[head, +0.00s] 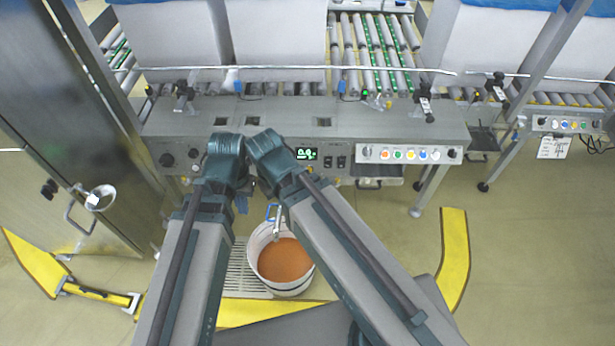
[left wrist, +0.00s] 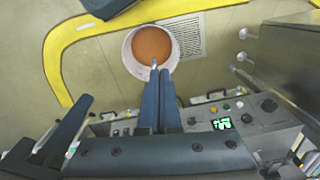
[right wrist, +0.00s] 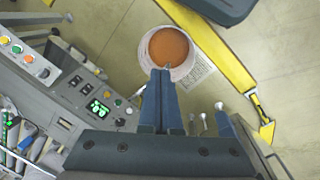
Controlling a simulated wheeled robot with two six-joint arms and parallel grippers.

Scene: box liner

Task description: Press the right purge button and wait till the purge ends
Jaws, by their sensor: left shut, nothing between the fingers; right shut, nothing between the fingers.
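The machine's front panel has a lit green display (head: 307,154), which also shows in the left wrist view (left wrist: 222,123) and right wrist view (right wrist: 97,107). Small round buttons lie beside it: a green one (left wrist: 226,106) and a white one (left wrist: 239,104) in the left wrist view. I cannot tell which is the right purge button; my wrists hide that stretch of panel in the head view. A white bucket (head: 256,255) of orange-brown material stands below a metal spout (head: 278,222). My left gripper (left wrist: 160,72) and right gripper (right wrist: 161,71) are shut and empty, fingers pointing down in front of the panel.
A row of coloured buttons (head: 410,154) and black switches (head: 334,162) lie right of the display. A steel cabinet (head: 60,150) stands left. Yellow floor barriers (head: 455,250) surround the bucket area. Roller conveyors (head: 375,50) and white-lined boxes (head: 240,45) are behind.

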